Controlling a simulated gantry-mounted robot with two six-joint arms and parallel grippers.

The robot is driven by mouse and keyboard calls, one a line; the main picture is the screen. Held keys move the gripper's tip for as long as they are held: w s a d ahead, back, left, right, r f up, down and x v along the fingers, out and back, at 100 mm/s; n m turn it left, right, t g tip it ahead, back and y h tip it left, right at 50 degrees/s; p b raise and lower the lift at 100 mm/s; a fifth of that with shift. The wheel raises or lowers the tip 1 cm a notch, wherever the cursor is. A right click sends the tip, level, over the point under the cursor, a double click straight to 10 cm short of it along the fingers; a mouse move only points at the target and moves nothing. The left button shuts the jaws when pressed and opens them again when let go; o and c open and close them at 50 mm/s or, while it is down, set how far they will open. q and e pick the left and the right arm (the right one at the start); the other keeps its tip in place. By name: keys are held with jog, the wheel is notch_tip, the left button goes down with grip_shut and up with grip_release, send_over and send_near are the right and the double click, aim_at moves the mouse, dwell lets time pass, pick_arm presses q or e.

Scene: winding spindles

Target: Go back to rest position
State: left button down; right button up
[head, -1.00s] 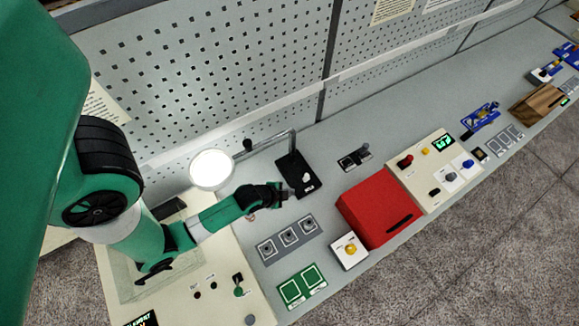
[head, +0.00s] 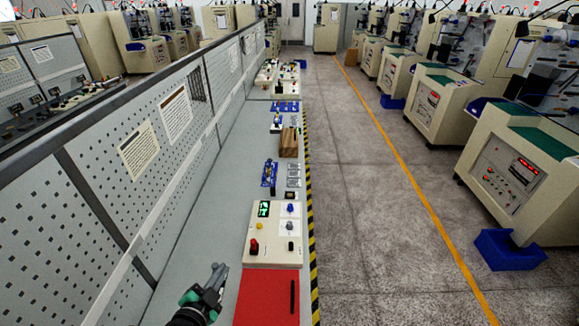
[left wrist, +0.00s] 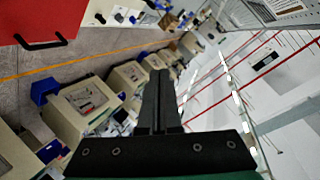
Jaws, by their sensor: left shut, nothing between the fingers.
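My left gripper (head: 214,281) is at the bottom of the head view, above the grey bench and just left of the red box (head: 267,297). It is shut and empty. In the left wrist view the gripper's fingers (left wrist: 160,105) are together with nothing between them. That view looks out over the hall and up to the ceiling, with a red surface with a black handle (left wrist: 40,42) at its upper left. My right gripper is not in view.
A cream control panel (head: 262,218) with knobs stands beyond the red box. Further along the bench lie a blue device (head: 269,173) and a wooden block (head: 288,142). A perforated wall (head: 105,200) borders the bench on the left. An open aisle (head: 365,200) lies right, with machines beyond.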

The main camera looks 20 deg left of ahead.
pick_arm(q)
jog(key=w+d+r+t+h, duration=0.1)
jog(key=w+d+r+t, duration=0.15)
jog(key=r, duration=0.75)
jog(key=w+d+r+t, duration=0.1)
jog(key=d+r+t, duration=0.15)
jog(key=r, duration=0.75)
jog(key=w+d+r+t+h, duration=0.1)
jog(key=w+d+r+t, duration=0.15)
jog(key=r, duration=0.75)
jog(key=s+d+r+n+t+h, duration=0.1)
jog(key=s+r, duration=0.3)
jog(key=r, duration=0.4)
jog(key=s+d+r+n+t+h, duration=0.1)
jog(key=s+d+r+n+t, duration=0.1)
jog(key=s+r, duration=0.3)
jog(key=s+d+r+n+t+h+p, duration=0.1)
jog(key=s+r, duration=0.4)
jog(key=r, duration=0.6)
jog(key=shift+d+n+t, duration=0.5)
jog(key=shift+d+t, duration=0.25)
jog(key=shift+t, duration=0.4)
